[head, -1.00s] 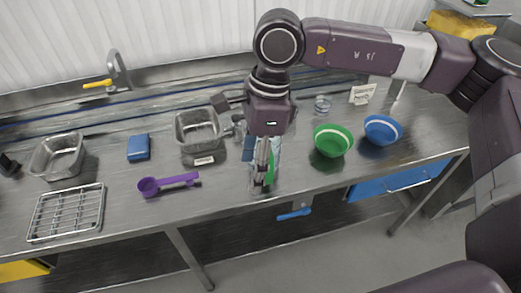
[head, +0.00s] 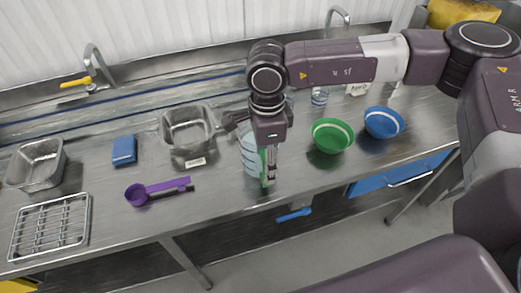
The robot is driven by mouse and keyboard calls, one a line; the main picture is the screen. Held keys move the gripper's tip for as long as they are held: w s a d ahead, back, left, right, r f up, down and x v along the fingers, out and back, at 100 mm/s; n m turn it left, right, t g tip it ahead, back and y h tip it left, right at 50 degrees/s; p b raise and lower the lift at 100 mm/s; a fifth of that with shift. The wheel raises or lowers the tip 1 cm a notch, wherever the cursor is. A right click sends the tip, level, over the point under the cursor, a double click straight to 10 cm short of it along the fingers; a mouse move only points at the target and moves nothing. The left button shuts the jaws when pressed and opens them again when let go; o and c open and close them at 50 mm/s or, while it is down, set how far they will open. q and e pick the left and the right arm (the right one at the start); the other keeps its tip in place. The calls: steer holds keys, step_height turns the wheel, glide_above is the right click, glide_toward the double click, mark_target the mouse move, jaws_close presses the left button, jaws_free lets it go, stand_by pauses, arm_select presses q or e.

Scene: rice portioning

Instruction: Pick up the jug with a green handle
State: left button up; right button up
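The clear jug (head: 250,152) with a green handle stands on the steel counter near its front edge, partly covered by my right gripper. Its green handle (head: 263,166) shows as a narrow strip beside the fingers. My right gripper (head: 269,178) comes down from above and points downward at the handle, on the right side of the jug. The fingers overlap the handle in the head view. I cannot tell whether they are closed on it. My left gripper is not in view.
A green bowl (head: 332,135) and a blue bowl (head: 384,122) stand right of the jug. A metal pan (head: 188,132) is behind left. A purple scoop (head: 158,190), blue sponge (head: 124,150), wire rack (head: 50,227) and another metal pan (head: 36,166) lie further left.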

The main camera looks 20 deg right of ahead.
steer(key=shift+f, duration=0.4)
steer(key=c, duration=0.8)
jaws_close()
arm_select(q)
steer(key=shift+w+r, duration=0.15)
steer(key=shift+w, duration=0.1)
arm_select(e)
steer(key=shift+r, duration=0.1)
